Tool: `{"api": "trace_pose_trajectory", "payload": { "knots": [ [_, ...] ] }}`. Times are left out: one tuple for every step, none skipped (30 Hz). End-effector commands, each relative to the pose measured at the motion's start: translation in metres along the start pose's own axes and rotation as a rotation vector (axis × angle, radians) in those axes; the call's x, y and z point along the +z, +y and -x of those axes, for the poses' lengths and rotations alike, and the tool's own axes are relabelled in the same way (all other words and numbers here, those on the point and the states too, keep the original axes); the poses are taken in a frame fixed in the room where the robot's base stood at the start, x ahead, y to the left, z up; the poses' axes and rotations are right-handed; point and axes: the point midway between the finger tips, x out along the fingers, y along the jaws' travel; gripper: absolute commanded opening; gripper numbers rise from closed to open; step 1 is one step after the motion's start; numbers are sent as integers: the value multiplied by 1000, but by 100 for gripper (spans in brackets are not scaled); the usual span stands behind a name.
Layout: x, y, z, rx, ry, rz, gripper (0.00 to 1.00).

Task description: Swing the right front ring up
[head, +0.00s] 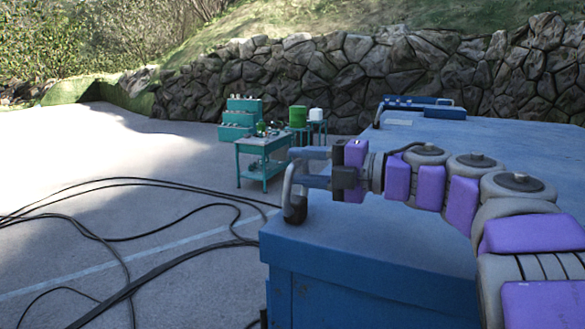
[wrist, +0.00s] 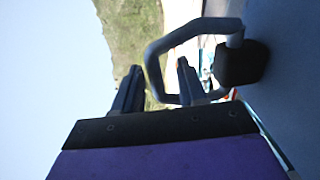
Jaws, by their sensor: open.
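A grey metal ring (head: 289,186) stands up from a dark mount (head: 296,209) at the near left corner of the blue box's top. In the wrist view the ring (wrist: 153,68) is a rounded loop, with its black mount (wrist: 240,63) at the right. My gripper (head: 300,168) is open at the ring. In the wrist view my gripper (wrist: 158,70) has its fingers on either side of the loop's outer bar, one seen through the loop and one outside it. I cannot tell whether either finger touches the ring.
The big blue box (head: 370,259) fills the right foreground under my arm. Another handle (head: 425,101) stands at its far edge. Black cables (head: 125,238) lie on the pavement at the left. A teal cart (head: 263,158) stands farther back, before a stone wall (head: 350,82).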

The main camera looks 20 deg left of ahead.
Motion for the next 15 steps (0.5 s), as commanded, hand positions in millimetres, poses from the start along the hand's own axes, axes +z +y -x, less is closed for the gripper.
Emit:
{"api": "trace_pose_trajectory", "payload": {
  "knots": [
    [1,-1,11,0,-4,1,41],
    [1,-1,18,0,-3,0,41],
    [1,-1,27,0,-4,0,41],
    [2,-2,34,0,-5,0,41],
    [2,-2,41,0,-6,0,41],
    [2,-2,50,0,-5,0,41],
    [2,-2,56,0,-4,0,41],
    [2,-2,63,0,-3,0,41],
    [2,-2,72,0,-4,-1,41],
    [3,-2,78,0,-5,-1,41],
    [4,-3,85,-1,-6,-1,41],
    [3,-3,93,-2,-4,-1,41],
    [3,-4,99,-3,-3,-2,41],
    [3,-4,104,-3,-1,-2,41],
    [4,-4,111,-4,-2,-3,41]
  ]
}}
